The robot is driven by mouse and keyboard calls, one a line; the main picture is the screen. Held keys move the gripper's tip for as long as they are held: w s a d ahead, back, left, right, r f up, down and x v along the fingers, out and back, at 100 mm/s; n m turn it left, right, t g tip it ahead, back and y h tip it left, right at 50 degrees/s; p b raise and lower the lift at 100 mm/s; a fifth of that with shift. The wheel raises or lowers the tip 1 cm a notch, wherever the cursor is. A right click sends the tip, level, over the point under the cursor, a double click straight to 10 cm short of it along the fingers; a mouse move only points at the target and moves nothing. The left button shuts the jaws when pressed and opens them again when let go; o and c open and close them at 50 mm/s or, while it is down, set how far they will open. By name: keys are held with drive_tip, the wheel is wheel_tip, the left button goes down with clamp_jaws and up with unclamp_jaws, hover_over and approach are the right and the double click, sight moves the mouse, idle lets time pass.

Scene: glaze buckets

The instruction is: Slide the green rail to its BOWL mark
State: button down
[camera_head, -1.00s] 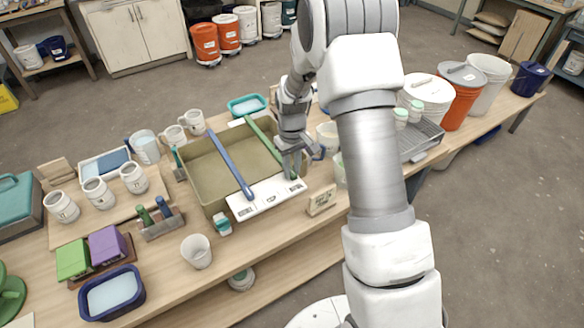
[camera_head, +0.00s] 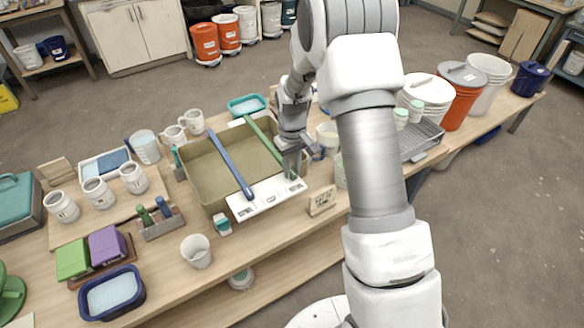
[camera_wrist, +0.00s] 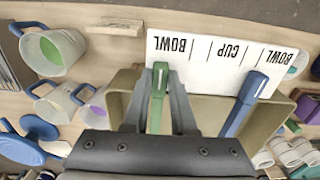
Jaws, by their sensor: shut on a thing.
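The green rail (camera_head: 262,138) lies across the tan open bin (camera_head: 207,171), right of the blue rail (camera_head: 231,163). A white strip (camera_head: 265,196) on the bin's near edge carries marks; in the wrist view the strip (camera_wrist: 220,62) reads BOWL, CUP, BOWL. My gripper (camera_head: 291,171) is down at the near end of the green rail, its fingers on either side of it and shut on it. In the wrist view the rail's tip (camera_wrist: 160,72) stands beside the left BOWL lettering, close to the strip's left end. The blue rail (camera_wrist: 246,100) is well to the right.
A small sign block (camera_head: 322,200) stands right of the strip. Cups with blue handles (camera_wrist: 52,48) lie close beside the bin in the wrist view. A white cup (camera_head: 196,250) and a dark blue tub (camera_head: 110,292) stand at the near left.

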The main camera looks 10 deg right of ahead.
sight(280, 183)
drive_tip(key=a, duration=0.1)
drive_tip(key=s+a+b, duration=0.1)
drive_tip(key=a, duration=0.1)
drive_tip(key=shift+a, duration=0.3)
drive_tip(key=c, duration=0.7)
unclamp_jaws()
drive_tip(key=shift+r, duration=0.15)
wheel_tip(280, 183, up, 17)
drive_tip(key=shift+s+r+b, duration=0.1)
drive_tip(key=shift+r+b, duration=0.05)
drive_tip(key=shift+b, duration=0.55)
drive_tip(key=shift+d, duration=0.1)
